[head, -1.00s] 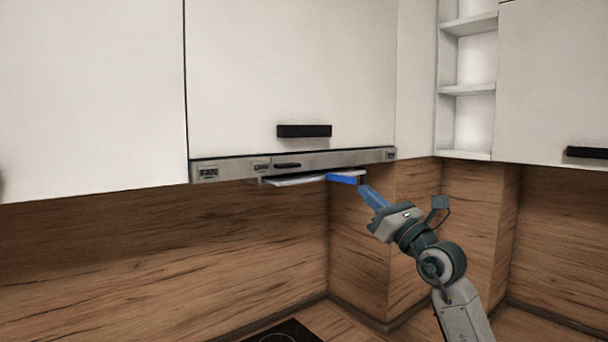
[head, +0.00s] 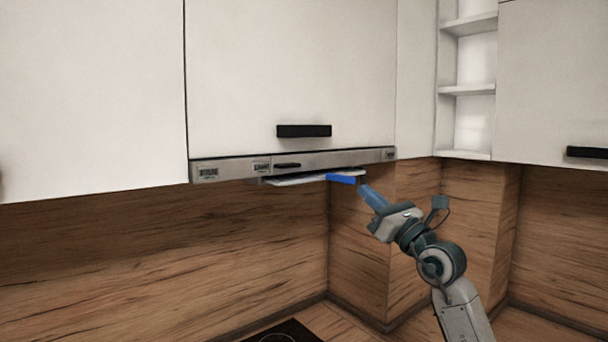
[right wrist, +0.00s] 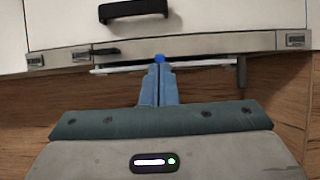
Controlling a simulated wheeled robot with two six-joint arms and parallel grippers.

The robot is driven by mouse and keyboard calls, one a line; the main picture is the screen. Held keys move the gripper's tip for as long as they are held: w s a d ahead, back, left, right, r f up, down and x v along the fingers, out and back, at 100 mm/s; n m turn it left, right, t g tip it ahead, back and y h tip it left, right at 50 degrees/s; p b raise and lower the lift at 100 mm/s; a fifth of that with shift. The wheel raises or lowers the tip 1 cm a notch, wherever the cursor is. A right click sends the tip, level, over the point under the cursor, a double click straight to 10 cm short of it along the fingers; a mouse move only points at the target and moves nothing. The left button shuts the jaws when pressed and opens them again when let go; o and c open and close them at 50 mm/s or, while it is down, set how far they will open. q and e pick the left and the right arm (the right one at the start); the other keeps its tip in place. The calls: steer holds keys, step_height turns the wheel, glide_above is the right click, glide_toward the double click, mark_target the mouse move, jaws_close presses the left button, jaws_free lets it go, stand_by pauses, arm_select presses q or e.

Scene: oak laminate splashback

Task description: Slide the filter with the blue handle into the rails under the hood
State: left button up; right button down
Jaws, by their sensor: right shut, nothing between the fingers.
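The filter (head: 296,180) is a thin, light panel lying roughly level under the front strip of the hood (head: 229,172). Its blue handle (head: 341,180) shows at the filter's right part in the head view. In the right wrist view the filter (right wrist: 205,63) is a pale bar below the hood, and the blue handle (right wrist: 159,58) shows just past my fingertips. My right gripper (head: 366,191) is shut and empty, close to the handle. Whether the fingertips touch the handle cannot be told. The rails are mostly hidden behind the hood's front. My left gripper is not in view.
White cabinets with a black handle (head: 304,131) are above the hood. Open shelves (head: 469,90) stand to the right. A wood splashback (head: 170,255) is behind, and a dark hob (head: 284,333) is below. The space under the hood to the left is clear.

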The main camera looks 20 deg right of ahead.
steer(key=shift+w, duration=0.15)
stand_by(0.3)
steer(key=shift+w+a, duration=1.5)
steer(key=shift+w, duration=1.9)
steer(key=shift+s+d+f+p, duration=0.15)
steer(key=shift+s+d, duration=0.2)
steer(key=shift+s, duration=0.45)
steer(key=shift+s+d+f+p, duration=0.2)
steer(key=shift+s+d, duration=0.15)
steer(key=shift+s, duration=0.5)
steer(key=shift+s+d+f+p, duration=0.15)
steer(key=shift+s+d, duration=0.2)
steer(key=shift+s, duration=0.45)
steer(key=s, duration=0.1)
steer(key=s+d, duration=0.1)
steer(key=s, duration=0.1)
steer(key=s+f+p, duration=0.1)
steer(key=shift+s+d, duration=0.25)
steer(key=shift+d, duration=0.15)
